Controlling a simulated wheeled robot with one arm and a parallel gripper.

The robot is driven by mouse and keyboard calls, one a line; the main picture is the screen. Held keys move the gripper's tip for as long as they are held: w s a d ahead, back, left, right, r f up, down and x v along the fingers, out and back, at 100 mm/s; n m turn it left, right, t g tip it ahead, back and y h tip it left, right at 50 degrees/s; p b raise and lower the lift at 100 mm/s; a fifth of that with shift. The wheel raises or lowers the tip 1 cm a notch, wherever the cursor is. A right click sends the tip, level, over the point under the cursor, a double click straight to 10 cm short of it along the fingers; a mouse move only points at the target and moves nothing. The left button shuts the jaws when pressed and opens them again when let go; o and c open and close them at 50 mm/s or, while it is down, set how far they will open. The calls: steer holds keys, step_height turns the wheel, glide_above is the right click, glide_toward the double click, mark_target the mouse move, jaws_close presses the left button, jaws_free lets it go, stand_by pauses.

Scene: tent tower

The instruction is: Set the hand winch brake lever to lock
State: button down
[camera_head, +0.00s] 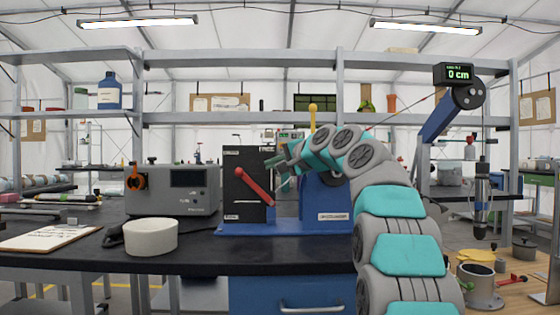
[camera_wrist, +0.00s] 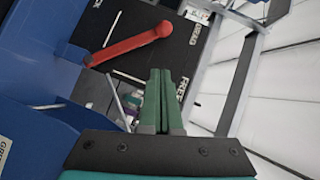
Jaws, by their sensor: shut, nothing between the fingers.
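The hand winch has a blue base (camera_head: 285,228) and an upright black panel (camera_head: 240,195). A red brake lever (camera_head: 253,186) slants across the panel, its thick end at upper left. My gripper (camera_head: 272,163) is shut and empty, just right of the lever's upper end in the head view. Its green fingers (camera_wrist: 160,75) appear apart from the lever.
A yellow-knobbed post (camera_head: 313,108) rises behind my arm. A grey instrument box (camera_head: 175,195) stands left of the winch, with a white round tub (camera_head: 150,237) in front. A clipboard (camera_head: 50,237) lies at far left. Open bench lies between tub and winch.

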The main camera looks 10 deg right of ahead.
mark_target(255, 187)
steer(key=w+a, duration=0.1)
steer(key=w+a+f, duration=0.1)
steer(key=w+a, duration=0.2)
steer(key=shift+f, duration=0.25)
steer(key=shift+w+a+f, duration=0.15)
steer(key=shift+w+a, duration=0.1)
steer(key=shift+a, duration=0.25)
steer(key=shift+s+a, duration=0.15)
steer(key=shift+a, duration=0.05)
